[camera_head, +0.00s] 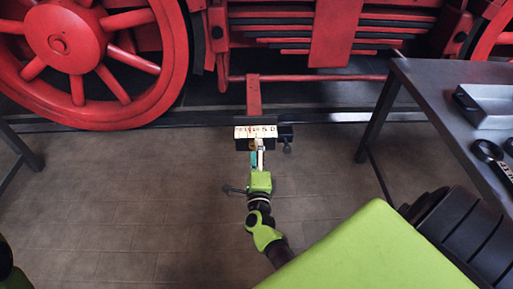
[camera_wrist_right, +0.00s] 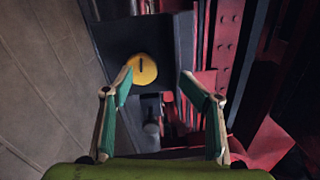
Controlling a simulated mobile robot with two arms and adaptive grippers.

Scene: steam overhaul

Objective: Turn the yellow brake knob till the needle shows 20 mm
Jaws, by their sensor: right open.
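The yellow brake knob (camera_wrist_right: 142,70) shows in the right wrist view as a round disc with a dark mark, on a dark box (camera_wrist_right: 152,40). My right gripper (camera_wrist_right: 158,78) is open, its two green-padded fingers spread. The knob lies between the fingertips in the picture, nearer the left one; I cannot tell whether they touch. In the head view the right gripper (camera_head: 258,155) reaches up to the box below a pale scale (camera_head: 255,131) with small figures. The needle cannot be made out. My left gripper is out of view.
A red spoked wheel (camera_head: 82,44) and red frame stand behind the box. A dark table (camera_head: 433,90) with a grey tray (camera_head: 488,102) and a dark tool (camera_head: 490,152) is at the right. Tiled floor (camera_head: 130,210) lies open to the left of my right arm.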

